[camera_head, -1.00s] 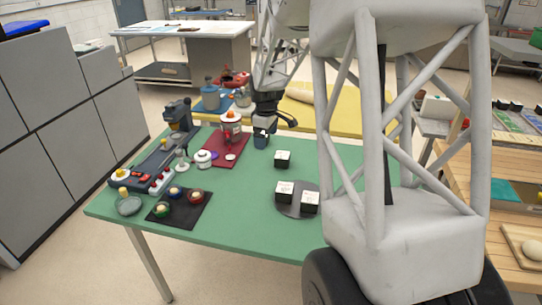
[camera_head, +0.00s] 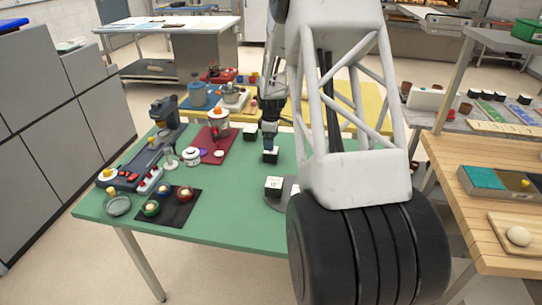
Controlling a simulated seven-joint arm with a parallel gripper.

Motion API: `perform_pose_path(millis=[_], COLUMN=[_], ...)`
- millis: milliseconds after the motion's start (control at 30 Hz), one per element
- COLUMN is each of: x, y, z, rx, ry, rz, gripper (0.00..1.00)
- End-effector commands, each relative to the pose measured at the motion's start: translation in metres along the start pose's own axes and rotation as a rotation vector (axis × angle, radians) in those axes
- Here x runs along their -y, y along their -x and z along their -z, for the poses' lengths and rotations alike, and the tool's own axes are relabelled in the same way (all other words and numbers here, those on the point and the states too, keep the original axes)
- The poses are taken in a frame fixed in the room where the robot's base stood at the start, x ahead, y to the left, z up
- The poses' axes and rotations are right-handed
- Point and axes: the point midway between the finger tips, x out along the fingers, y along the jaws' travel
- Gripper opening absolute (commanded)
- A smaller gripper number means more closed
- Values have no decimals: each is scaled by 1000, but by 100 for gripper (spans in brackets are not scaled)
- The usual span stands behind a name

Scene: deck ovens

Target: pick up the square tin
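Several small boxes with dark sides and white tops stand on the green table (camera_head: 225,222); I take them to be the tins. One tin (camera_head: 270,157) is directly below my gripper (camera_head: 269,149), whose fingertips are at or just above its top. Another tin (camera_head: 250,134) stands behind it to the left.
A red mat (camera_head: 215,155) with a jar-like appliance (camera_head: 220,125) lies left of my gripper. A dark mat (camera_head: 178,215) with several coloured round pots is at the front left. A wooden counter (camera_head: 470,170) stands to the right. The front middle of the green table is clear.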

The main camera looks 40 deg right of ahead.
Motion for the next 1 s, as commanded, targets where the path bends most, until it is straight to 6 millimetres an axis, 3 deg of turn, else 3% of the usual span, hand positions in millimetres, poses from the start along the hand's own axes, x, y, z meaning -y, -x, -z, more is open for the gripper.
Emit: perform_pose_path(millis=[400,767,1000], x=[0,0,1], y=[-24,-26,-42], z=[0,0,0], rx=[0,0,0], ry=[0,-1,-1], rz=[0,0,1], gripper=[94,94,94])
